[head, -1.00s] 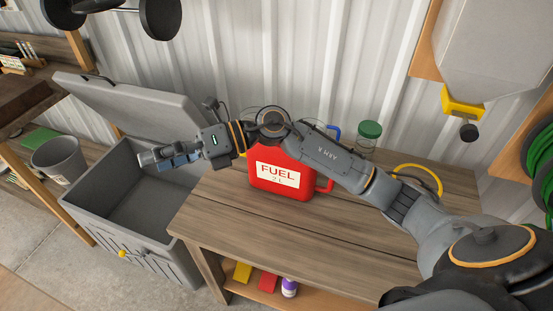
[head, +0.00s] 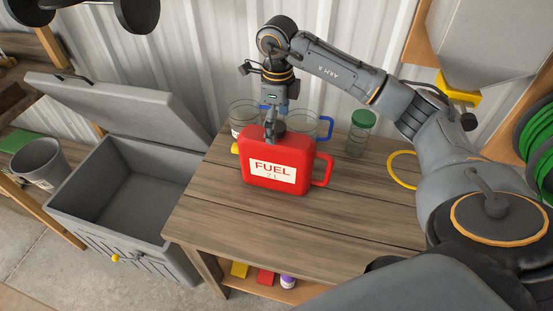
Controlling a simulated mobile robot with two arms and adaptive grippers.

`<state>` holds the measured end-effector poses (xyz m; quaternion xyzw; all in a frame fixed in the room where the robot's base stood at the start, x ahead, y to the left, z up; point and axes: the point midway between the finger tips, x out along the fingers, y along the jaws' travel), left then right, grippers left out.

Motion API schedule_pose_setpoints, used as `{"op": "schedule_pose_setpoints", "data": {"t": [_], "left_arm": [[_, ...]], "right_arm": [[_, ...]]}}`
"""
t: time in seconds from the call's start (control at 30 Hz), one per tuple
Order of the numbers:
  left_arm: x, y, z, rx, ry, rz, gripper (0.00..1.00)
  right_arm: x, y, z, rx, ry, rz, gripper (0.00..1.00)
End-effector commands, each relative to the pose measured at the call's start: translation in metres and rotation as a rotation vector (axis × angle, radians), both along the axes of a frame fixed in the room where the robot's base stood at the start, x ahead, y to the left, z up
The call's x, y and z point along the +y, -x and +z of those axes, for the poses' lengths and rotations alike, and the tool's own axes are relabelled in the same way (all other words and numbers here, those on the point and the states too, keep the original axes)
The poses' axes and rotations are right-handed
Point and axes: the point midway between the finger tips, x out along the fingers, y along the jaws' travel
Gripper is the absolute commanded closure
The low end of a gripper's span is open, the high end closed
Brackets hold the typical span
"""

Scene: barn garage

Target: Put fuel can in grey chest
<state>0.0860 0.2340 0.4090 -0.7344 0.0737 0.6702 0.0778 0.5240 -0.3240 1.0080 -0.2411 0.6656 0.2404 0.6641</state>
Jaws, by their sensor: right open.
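The red fuel can (head: 313,156), with a white "FUEL 2L" label, stands upright on the wooden workbench (head: 220,212). Its handle is on the right side. My right gripper (head: 271,138) points down at the top of the can, with its fingertips at or just behind the top edge. It is open, and I cannot tell whether it touches the can. The grey chest (head: 150,240) stands on the floor left of the bench with its lid raised. Its visible inside is empty. My left gripper is not in view.
A green-lidded jar (head: 361,134) and a yellow ring (head: 402,172) are to the right. A grey bucket (head: 42,162) is left of the chest. A hopper (head: 490,40) hangs at upper right.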

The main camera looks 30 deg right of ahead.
Motion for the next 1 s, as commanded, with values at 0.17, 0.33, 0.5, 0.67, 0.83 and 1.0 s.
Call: {"op": "schedule_pose_setpoints", "data": {"t": [0.17, 0.33, 0.5, 0.67, 0.83, 1.0], "left_arm": [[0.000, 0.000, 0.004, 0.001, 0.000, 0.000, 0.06], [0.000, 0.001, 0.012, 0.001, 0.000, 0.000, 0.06], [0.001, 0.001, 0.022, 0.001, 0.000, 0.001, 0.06], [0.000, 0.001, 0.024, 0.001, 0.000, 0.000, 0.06], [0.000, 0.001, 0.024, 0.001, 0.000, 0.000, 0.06], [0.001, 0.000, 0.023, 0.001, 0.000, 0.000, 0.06]], "right_arm": [[0.000, 0.000, -0.018, 0.001, -0.001, 0.000, 0.06], [0.000, -0.001, -0.031, 0.003, -0.001, 0.001, 0.06], [0.000, -0.004, -0.057, 0.002, -0.002, 0.001, 0.06], [-0.001, -0.004, -0.071, -0.001, -0.002, 0.001, 0.06], [-0.001, -0.004, -0.072, -0.002, -0.002, 0.001, 0.06], [-0.001, -0.004, -0.072, -0.002, -0.003, 0.001, 0.30]]}}
